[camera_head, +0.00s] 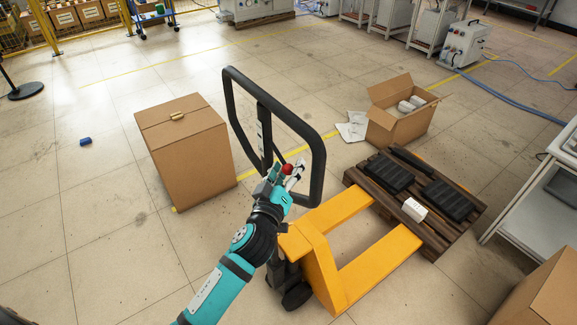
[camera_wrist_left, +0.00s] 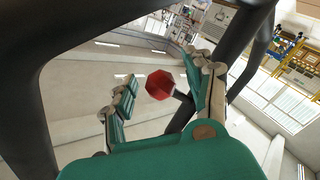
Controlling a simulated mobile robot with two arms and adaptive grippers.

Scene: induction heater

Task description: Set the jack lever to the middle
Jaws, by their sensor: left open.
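The pallet jack (camera_head: 318,262) has yellow forks and a black loop handle (camera_head: 317,160). The jack lever, with a red knob (camera_head: 287,169), sits inside the handle loop. My left gripper (camera_head: 285,177) is at the knob, inside the lower part of the loop. In the left wrist view the red knob (camera_wrist_left: 160,85) shows between the two open fingers of my left gripper (camera_wrist_left: 160,92), with its dark stem behind. I cannot tell whether a finger touches the knob. The handle's black bars surround the view. My right gripper is not in view.
A closed cardboard box (camera_head: 185,155) stands left of the jack. A wooden pallet (camera_head: 435,236) with black cases lies at the fork ends. An open box (camera_head: 399,115) is behind it. A grey table (camera_head: 555,190) stands at right. The floor at left is mostly clear.

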